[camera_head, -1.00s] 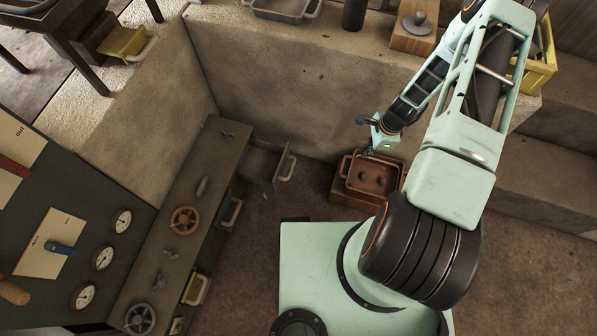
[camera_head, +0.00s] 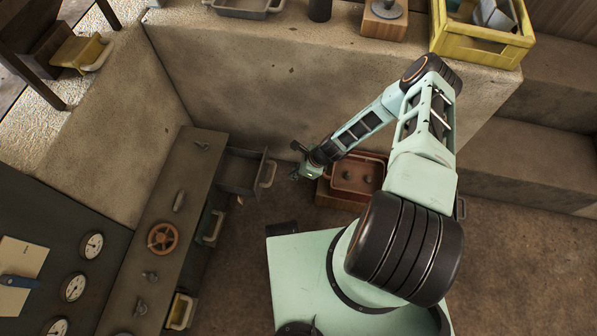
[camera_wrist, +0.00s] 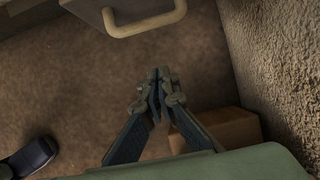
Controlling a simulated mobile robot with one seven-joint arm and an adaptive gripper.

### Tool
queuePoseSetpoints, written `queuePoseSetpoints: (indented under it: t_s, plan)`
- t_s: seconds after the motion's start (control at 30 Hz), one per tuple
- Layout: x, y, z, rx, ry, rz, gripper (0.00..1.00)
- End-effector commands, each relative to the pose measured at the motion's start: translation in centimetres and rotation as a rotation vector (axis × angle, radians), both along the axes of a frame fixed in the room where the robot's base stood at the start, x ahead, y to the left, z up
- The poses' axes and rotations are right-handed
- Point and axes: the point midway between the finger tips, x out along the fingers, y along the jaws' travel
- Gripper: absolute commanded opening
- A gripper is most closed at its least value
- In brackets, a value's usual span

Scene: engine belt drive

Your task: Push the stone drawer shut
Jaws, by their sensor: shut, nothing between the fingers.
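The grey stone drawer (camera_head: 238,188) stands pulled out of the dark bench's far end in the head view. Its pale handle (camera_head: 267,174) faces right, towards my gripper (camera_head: 294,176). In the wrist view the drawer front (camera_wrist: 85,10) and handle (camera_wrist: 145,18) show at the top edge, cut off by the frame. My gripper's fingertips (camera_wrist: 158,76) are together with nothing between them, a short way from the handle and apart from it. Most of the drawer is outside the wrist view.
A reddish tray (camera_head: 358,174) on a wooden box sits right of my gripper, beneath my arm. The stone wall (camera_head: 250,90) rises behind the drawer. Other drawer handles (camera_head: 214,228) line the bench (camera_head: 150,205). Brown floor (camera_head: 245,225) lies open in front.

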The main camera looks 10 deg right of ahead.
Motion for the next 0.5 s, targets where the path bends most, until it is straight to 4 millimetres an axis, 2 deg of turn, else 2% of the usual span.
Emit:
queuePoseSetpoints:
  t_s: [0.03,0.1,0.3,0.5]
  plan:
    - [0.1,0.6,-1.5,0.000,0.000,0.002,0.00]
    - [0.3,1.2,-2.8,0.000,0.000,0.001,0.00]
    - [1.3,3.6,-1.8,-0.002,-0.002,0.004,0.00]
    - [1.7,4.6,-1.5,-0.001,0.000,0.001,0.00]
